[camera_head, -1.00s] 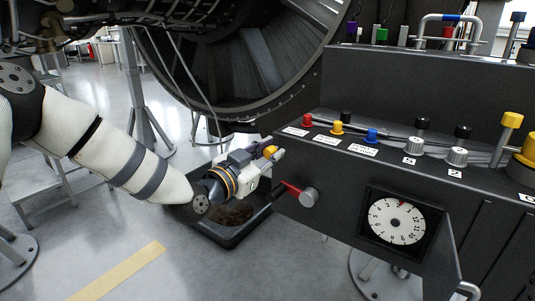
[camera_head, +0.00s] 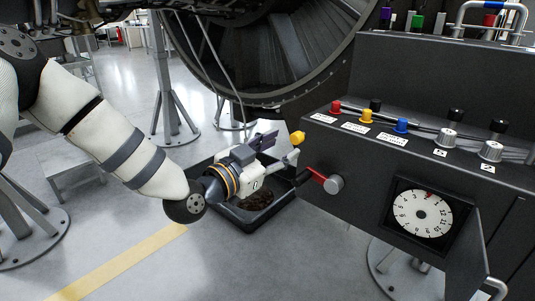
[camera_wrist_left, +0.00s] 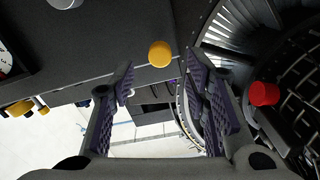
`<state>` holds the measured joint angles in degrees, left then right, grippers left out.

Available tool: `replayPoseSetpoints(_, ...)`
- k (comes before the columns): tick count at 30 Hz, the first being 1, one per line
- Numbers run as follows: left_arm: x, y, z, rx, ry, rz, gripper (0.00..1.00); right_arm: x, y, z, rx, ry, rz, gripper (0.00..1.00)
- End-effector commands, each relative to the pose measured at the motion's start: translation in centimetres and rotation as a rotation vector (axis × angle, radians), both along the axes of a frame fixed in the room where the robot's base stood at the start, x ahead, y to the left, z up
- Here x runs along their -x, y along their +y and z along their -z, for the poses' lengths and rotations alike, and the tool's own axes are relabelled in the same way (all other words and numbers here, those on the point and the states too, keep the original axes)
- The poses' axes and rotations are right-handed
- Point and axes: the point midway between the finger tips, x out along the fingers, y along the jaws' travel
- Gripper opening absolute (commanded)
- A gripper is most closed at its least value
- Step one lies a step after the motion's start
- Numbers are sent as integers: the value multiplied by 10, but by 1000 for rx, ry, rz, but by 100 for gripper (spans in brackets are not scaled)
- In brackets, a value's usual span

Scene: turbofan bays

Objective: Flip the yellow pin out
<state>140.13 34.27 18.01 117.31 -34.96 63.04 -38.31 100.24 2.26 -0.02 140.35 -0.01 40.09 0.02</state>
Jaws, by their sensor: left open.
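A yellow round-headed pin (camera_head: 298,138) stands out beside the left end of the dark console. In the left wrist view the yellow head (camera_wrist_left: 160,54) lies between and just beyond the fingertips, against the dark console side. My left gripper (camera_head: 285,147) is open, with its fingers pointing toward this pin. In the left wrist view the gripper (camera_wrist_left: 158,76) shows both fingers spread and nothing held. I cannot tell whether a finger touches the pin. A second yellow pin (camera_head: 366,116) stands on the console ledge between a red pin (camera_head: 335,106) and a blue pin (camera_head: 401,125).
The console front carries a red-handled knob (camera_head: 334,184) and a round dial (camera_head: 422,214). A black tray (camera_head: 236,217) lies on the floor below my gripper. The turbofan (camera_head: 290,55) is behind. A red cylinder (camera_wrist_left: 264,94) is right of the fingers in the left wrist view.

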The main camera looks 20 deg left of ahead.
Motion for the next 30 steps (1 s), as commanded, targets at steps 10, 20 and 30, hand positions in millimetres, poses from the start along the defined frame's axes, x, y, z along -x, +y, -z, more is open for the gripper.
replayPoseSetpoints(10, 57, 21, 0, 1, 0, -1, 42, 0, 0, 0, 0, 0, 0, 40)
replayPoseSetpoints(20, 58, 21, 0, 1, 0, 0, 42, 0, 0, 0, 0, 0, 0, 40)
replayPoseSetpoints(30, 112, 1, 133, 28, 468, 5, 42, -4, 0, -4, 0, -13, 0, 40)
